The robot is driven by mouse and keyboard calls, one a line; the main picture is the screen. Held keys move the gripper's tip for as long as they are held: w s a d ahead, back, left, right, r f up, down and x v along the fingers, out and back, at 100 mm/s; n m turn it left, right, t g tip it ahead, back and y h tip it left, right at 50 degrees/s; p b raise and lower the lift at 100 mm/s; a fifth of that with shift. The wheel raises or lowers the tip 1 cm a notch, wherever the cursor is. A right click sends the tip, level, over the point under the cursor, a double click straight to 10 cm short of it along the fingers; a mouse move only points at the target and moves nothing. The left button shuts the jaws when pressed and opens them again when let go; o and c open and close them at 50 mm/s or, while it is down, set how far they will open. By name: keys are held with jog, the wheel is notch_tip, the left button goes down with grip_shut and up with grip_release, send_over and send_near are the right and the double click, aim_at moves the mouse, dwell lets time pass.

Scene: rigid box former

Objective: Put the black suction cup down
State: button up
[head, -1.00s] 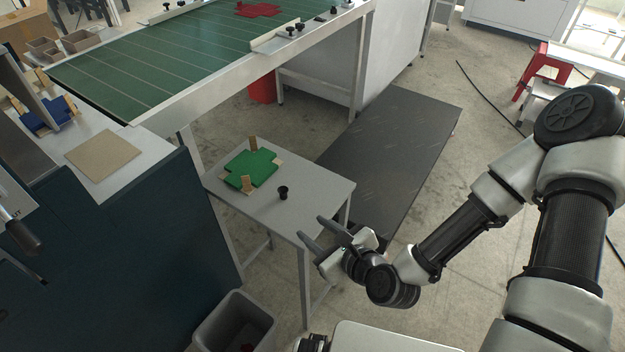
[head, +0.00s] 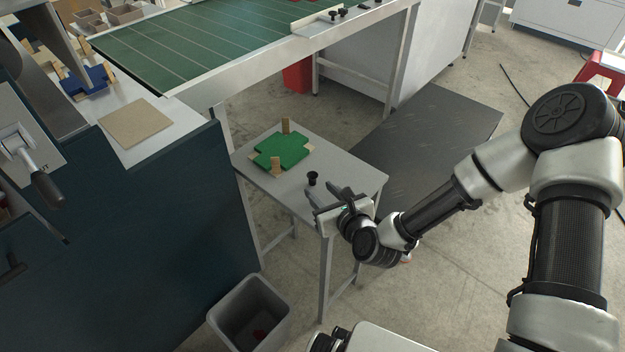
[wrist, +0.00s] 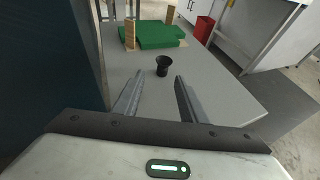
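The black suction cup (head: 312,178) stands upright on the small grey table, near its front edge. In the wrist view the suction cup (wrist: 164,66) is beyond and between my two fingers, with nothing touching it. My gripper (head: 328,193) is open and empty at the table's front right edge, a short way from the cup. In the wrist view the fingers of my gripper (wrist: 156,88) are spread apart and point toward the cup.
A green cross-shaped blank (head: 283,150) with wooden blocks lies on the small table (head: 345,172) behind the cup. A grey bin (head: 248,312) stands on the floor in front. A dark teal cabinet (head: 160,240) rises at left. A green conveyor (head: 200,45) runs behind.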

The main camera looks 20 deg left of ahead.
aim_at(314, 180)
jog(key=x, duration=0.3)
jog(key=b+x, duration=0.1)
jog(key=x, duration=0.1)
jog(key=shift+w+r, duration=0.3)
jog(key=shift+r, duration=0.05)
jog(key=shift+c, duration=0.2)
grip_shut()
